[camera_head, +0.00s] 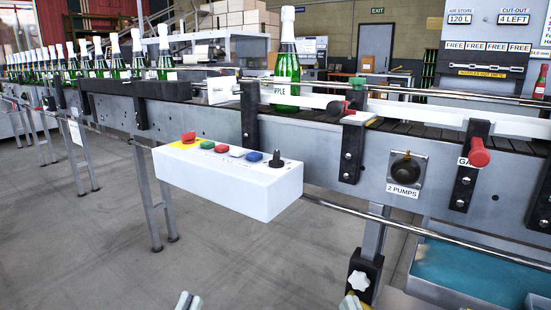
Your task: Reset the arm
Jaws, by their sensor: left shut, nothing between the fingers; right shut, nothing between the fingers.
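The tips of my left gripper (187,301) show at the bottom edge, left of the middle. They are shut and hold nothing. The tip of my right gripper (350,303) shows at the bottom edge, right of the middle, below a white star knob. It is also shut and empty. Both arms are otherwise out of the picture. Both grippers appear in front of the conveyor and lower in the picture than the white control box (235,188). Neither covers the box.
The control box carries several coloured buttons and a black knob (276,160). A green bottle (287,75) stands on the conveyor (310,138), with a row of white-capped bottles at left. A red knob (479,152) and a blue-bottomed tray (480,272) are at right. Floor is open at lower left.

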